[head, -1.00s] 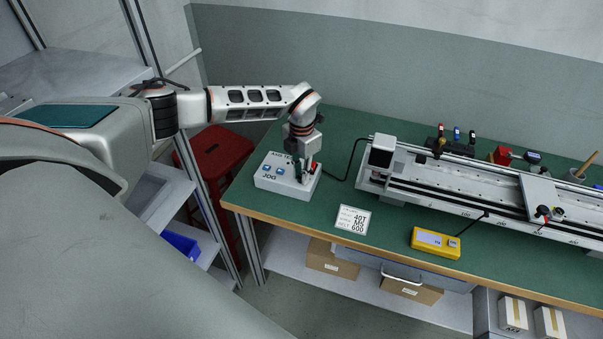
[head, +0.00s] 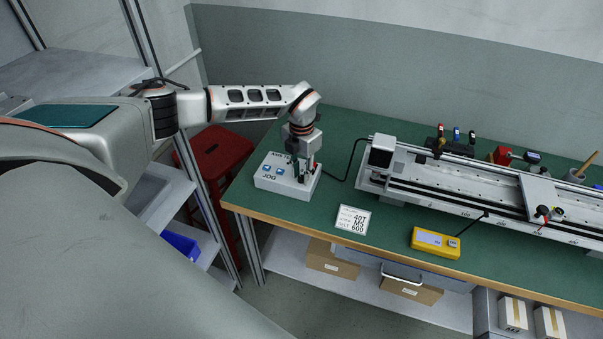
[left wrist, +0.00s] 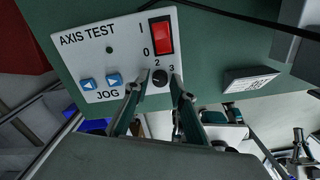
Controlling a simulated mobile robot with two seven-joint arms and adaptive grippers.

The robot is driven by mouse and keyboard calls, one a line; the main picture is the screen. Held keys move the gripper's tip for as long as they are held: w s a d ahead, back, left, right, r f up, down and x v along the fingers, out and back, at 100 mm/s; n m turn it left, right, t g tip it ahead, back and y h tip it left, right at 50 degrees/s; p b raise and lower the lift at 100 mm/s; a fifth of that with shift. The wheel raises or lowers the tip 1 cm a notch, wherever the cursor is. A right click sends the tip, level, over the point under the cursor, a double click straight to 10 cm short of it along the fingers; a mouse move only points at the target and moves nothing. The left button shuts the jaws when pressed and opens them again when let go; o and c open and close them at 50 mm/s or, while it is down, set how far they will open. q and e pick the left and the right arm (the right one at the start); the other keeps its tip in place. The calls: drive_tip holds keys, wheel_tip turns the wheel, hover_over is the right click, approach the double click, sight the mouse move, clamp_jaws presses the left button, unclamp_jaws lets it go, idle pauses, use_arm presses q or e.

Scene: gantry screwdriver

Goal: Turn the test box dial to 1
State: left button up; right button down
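The white test box (head: 281,185) stands at the left end of the green bench. In the left wrist view its panel (left wrist: 122,60) reads AXIS TEST and JOG. A small black dial (left wrist: 160,77) sits at the panel's lower right edge, with 2 and 3 beside it; no 1 is visible near it, and its pointer is too small to read. My left gripper (head: 305,176) is over the box's right part. In the left wrist view my left gripper's fingers (left wrist: 161,82) stand apart on either side of the dial, with small gaps.
A red rocker switch (left wrist: 162,36) sits just beyond the dial, and two blue jog buttons (left wrist: 101,81) lie left of it. A white label card (head: 352,219), a yellow meter (head: 435,242) and the long gantry rail (head: 460,188) occupy the bench to the right.

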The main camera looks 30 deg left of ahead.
sight(302, 177)
use_arm(q)
wheel_tip(302, 177, up, 12)
idle(0.6)
idle(0.5)
